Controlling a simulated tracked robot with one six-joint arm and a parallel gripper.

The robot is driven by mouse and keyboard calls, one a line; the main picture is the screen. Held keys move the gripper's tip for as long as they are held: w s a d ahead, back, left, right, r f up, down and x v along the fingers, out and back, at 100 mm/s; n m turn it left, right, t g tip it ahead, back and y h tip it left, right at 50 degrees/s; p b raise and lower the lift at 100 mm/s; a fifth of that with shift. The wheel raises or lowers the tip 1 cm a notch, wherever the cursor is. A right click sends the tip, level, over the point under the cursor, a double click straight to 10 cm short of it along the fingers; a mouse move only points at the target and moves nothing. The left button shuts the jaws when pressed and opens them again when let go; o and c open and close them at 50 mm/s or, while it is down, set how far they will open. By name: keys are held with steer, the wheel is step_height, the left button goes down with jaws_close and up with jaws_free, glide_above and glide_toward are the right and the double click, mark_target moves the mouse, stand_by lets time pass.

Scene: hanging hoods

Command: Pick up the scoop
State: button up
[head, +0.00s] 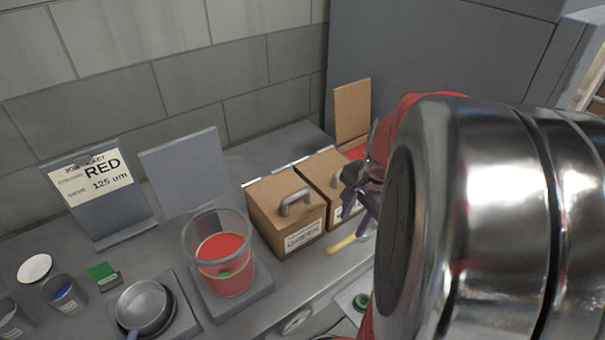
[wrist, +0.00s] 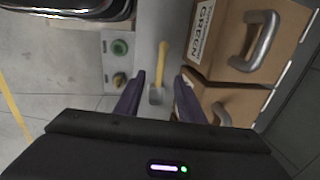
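The scoop (wrist: 162,62) has a yellow handle and a small grey head. In the wrist view it lies on the grey counter between my two dark fingers, its head toward me and its handle pointing away. My gripper (wrist: 160,76) is open and empty, with a finger on each side of the scoop; I cannot tell its exact height above it. In the head view the yellow handle (head: 341,243) shows on the counter in front of the boxes, below my gripper (head: 362,190). My arm hides part of that area.
Brown boxes with grey handles, one labelled GREEN (head: 285,212), stand close beside the scoop. A clear container with red contents (head: 222,262), a pan (head: 144,306) and a RED sign (head: 100,190) are to the left. A green button (wrist: 120,47) is near the counter's front edge.

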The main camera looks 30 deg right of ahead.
glide_above(342, 243)
steer(key=s, duration=0.2)
steer(key=f, duration=0.7)
steer(key=shift+w+a+f, duration=0.1)
steer(key=shift+w+f, duration=0.05)
steer(key=shift+w, duration=0.1)
steer(key=shift+w+d+f, duration=0.1)
steer(key=shift+w+f, duration=0.1)
steer(key=shift+f, duration=0.65)
steer(key=shift+w+d+f, duration=0.1)
steer(key=shift+w+f, duration=0.15)
steer(key=shift+f, duration=0.55)
steer(key=shift+w+f, duration=0.2)
steer(key=shift+f, duration=0.65)
jaws_close()
